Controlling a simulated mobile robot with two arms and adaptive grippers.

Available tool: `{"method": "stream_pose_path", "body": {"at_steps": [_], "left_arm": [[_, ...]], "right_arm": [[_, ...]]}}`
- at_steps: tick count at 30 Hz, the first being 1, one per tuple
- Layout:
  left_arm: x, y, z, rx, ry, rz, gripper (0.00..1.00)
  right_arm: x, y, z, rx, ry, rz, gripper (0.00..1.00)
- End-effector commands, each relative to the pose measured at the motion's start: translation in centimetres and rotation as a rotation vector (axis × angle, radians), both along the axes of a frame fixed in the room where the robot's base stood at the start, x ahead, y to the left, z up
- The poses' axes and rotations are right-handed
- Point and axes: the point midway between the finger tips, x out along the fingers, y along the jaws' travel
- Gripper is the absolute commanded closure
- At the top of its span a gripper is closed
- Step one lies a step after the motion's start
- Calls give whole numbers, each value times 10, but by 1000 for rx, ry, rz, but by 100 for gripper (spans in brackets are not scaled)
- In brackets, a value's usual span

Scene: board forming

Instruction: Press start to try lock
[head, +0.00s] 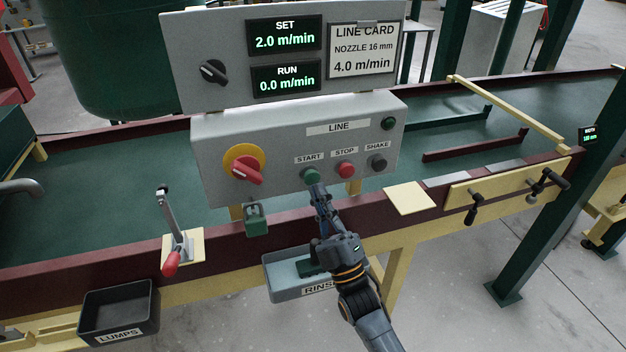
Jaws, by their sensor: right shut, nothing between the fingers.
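The green start button (311,175) sits under the START label on the grey line box (220,140). My right gripper (316,188) is shut and empty, its fingertips at or just below this button; I cannot tell whether they touch it. A red stop button (346,170) and a dark shake button (377,162) are to its right. A red rotary switch on a yellow disc (243,165) is at the left of the box. A green padlock (256,220) hangs below the box. The upper panel reads SET 2.0 m/min (284,35) and RUN 0.0 m/min (286,77). My left gripper is out of view.
A line card (363,52) reads 4.0 m/min. A red-handled lever (170,262) stands on the front rail, left of my right arm. A lumps bin (120,312) and a rinse tray (285,285) are below. Black clamp handles (545,182) are at the right.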

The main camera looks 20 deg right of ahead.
Motion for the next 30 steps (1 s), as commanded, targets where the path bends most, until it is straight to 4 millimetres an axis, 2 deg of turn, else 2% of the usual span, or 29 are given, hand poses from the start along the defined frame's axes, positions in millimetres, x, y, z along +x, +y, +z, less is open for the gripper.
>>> {"method": "stream_pose_path", "body": {"at_steps": [16, 30], "left_arm": [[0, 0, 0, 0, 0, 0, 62], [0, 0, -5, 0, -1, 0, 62]], "right_arm": [[0, 0, 0, 0, 0, 0, 100], [9, 0, 0, 0, 0, 0, 100]]}}
